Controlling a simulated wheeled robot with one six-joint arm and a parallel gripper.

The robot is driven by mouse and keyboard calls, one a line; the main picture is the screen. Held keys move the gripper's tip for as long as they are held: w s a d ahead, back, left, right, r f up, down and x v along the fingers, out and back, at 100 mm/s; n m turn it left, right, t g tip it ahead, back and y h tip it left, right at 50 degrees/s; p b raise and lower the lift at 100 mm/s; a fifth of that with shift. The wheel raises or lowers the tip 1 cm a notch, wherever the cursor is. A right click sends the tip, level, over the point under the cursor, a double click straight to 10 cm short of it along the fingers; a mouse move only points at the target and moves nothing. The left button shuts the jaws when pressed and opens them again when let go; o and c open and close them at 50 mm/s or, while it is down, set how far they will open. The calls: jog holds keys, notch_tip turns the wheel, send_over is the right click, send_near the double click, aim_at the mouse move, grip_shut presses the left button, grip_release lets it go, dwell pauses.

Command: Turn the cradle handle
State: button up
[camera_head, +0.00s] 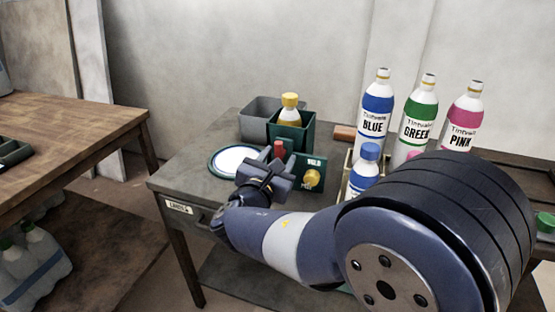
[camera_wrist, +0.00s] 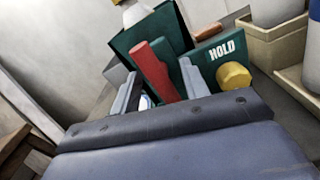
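The green cradle (camera_head: 306,133) stands on the grey table and holds a bottle with a yellow cap (camera_head: 290,100). A red handle (camera_head: 279,150) sticks up at its front; it also shows in the wrist view (camera_wrist: 154,68), tilted in the picture. Beside it is a green panel (camera_wrist: 218,50) marked HOLD with a yellow knob (camera_wrist: 234,76). My gripper (camera_wrist: 160,82) is open, its two fingers on either side of the red handle. Gaps show between the fingers and the handle. The handle's lower end is hidden by my gripper.
A white round plate (camera_head: 238,161) lies left of the cradle. A grey bin (camera_head: 259,118) stands behind. Bottles marked BLUE (camera_head: 375,115), GREEN (camera_head: 415,122) and PINK (camera_head: 461,125) stand at right, with a smaller blue-capped bottle (camera_head: 365,172) in front. A wooden table (camera_head: 75,135) is at left.

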jog(key=p+v, duration=0.2)
jog(key=v, duration=0.8)
jog(key=shift+s, duration=0.4)
jog(key=shift+a, duration=0.1)
jog(key=b+x, duration=0.2)
jog(key=x, duration=0.8)
jog(key=shift+w, duration=0.45)
